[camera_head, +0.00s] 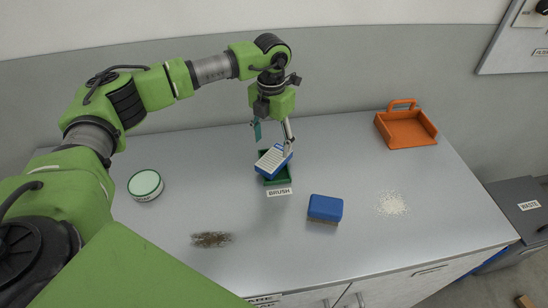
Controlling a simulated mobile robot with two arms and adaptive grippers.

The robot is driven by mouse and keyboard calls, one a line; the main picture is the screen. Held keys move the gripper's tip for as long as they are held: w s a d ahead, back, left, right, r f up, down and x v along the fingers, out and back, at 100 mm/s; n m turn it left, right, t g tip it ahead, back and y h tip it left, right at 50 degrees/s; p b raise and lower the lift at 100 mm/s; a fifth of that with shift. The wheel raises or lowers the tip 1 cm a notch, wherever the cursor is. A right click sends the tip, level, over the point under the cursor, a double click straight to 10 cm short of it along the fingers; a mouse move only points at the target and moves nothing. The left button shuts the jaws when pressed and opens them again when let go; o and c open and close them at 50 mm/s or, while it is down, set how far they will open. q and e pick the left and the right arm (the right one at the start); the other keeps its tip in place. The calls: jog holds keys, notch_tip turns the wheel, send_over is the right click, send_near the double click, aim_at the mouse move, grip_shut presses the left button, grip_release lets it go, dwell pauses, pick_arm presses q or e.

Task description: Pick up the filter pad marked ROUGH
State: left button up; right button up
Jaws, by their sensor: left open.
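My left gripper (271,141) is open, pointing down over the green tray (282,181) labelled BRUSH. A blue block with a white ribbed top (271,159) sits tilted on that tray, partly beyond its rim. One finger reaches down at the block's right edge; I cannot tell whether it touches. The other finger is up at the left, apart from the block. A second blue block (325,207) with a brownish underside rests on the bench to the right front. I can read no ROUGH mark on anything. My right gripper is not in view.
A round white tin with a green rim (146,185) stands at left. An orange dustpan (406,129) is at back right. Brown debris (211,239) and white grains (391,203) lie on the grey bench (345,155). A WASTE bin (522,207) stands beyond the right edge.

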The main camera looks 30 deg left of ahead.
aim_at(274, 157)
pick_arm(q)
jog(key=shift+d+f, duration=0.1)
jog(key=shift+f, duration=0.15)
jog(key=f, duration=0.1)
jog(key=f+p, duration=0.2)
jog(key=f, duration=0.1)
jog(key=shift+s+d+f, duration=0.1)
jog(key=shift+d, duration=0.2)
jog(key=shift+f, duration=0.3)
jog(key=c, duration=1.2)
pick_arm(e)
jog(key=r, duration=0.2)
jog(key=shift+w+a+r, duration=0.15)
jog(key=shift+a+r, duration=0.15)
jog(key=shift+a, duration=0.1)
